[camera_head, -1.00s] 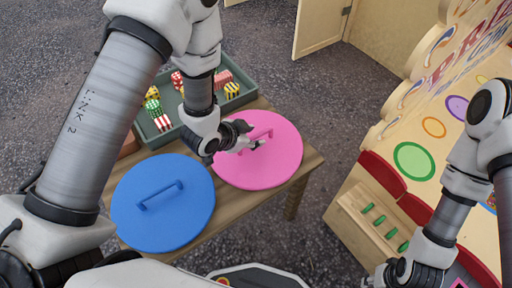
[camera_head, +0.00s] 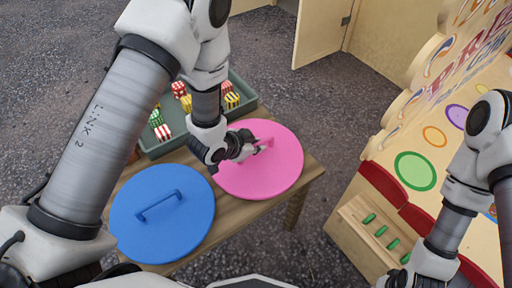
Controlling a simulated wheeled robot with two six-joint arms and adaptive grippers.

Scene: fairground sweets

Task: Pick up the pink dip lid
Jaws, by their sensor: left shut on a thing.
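The pink dip lid (camera_head: 272,178) is a round disc with a raised pink bar handle, at the right part of the wooden table (camera_head: 232,211). My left gripper (camera_head: 257,149) is at the lid's handle and is shut on it, coming in from the upper left. The gripper's wrist covers the left edge of the lid. I cannot tell whether the lid is raised off what is under it. My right gripper (camera_head: 395,281) is at the bottom edge, far from the lid, and its fingers are not clear.
A blue lid (camera_head: 162,222) with a bar handle lies left of the pink one. A green tray (camera_head: 165,148) with several striped sweets stands behind. A prize game stall (camera_head: 390,188) with green pegs is on the right.

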